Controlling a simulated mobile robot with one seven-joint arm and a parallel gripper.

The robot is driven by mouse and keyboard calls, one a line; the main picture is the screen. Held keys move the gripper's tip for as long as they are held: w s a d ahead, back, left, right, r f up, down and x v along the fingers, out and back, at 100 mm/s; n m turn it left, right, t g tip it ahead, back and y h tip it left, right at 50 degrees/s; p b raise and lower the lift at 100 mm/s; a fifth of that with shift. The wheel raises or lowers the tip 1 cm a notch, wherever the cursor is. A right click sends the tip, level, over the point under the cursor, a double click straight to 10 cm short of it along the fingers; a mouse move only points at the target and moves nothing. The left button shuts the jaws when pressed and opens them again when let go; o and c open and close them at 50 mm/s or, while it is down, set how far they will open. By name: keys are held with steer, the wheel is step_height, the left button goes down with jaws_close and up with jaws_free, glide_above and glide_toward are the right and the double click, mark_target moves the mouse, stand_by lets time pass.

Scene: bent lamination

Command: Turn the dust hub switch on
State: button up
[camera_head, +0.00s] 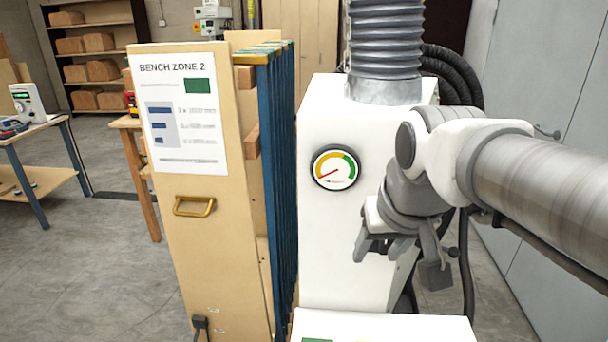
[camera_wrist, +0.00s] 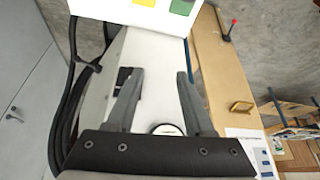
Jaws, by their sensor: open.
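The white dust hub cabinet (camera_head: 325,235) stands in the middle of the head view with a round gauge (camera_head: 335,168) on its front. The gauge's red needle points to the lower left. My gripper (camera_head: 386,250) is in front of the cabinet's right side, below and right of the gauge. In the wrist view my gripper (camera_wrist: 158,76) is open, with nothing between its fingers. A small black fitting (camera_wrist: 123,77) shows on the white face beside the left finger, partly hidden by it; I cannot tell whether it is the switch or its state.
A white box (camera_wrist: 130,8) with yellow and green patches lies below the gripper. A wooden panel (camera_head: 210,255) with a brass handle and blue strips stands left of the cabinet. Black hoses (camera_head: 455,75) hang behind it. Grey doors (camera_head: 565,90) are at right; open floor (camera_head: 90,270) is at left.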

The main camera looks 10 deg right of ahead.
steer(key=w+d+r+m+g+p, duration=0.1)
steer(key=w+d+r+m+p, duration=0.1)
steer(key=w+d+r+p, duration=0.45)
steer(key=shift+h, duration=0.4)
steer(key=x, duration=0.5)
steer(key=w+b+x, duration=0.1)
steer(key=x, duration=1)
steer(key=shift+w+d, duration=0.25)
jaws_close()
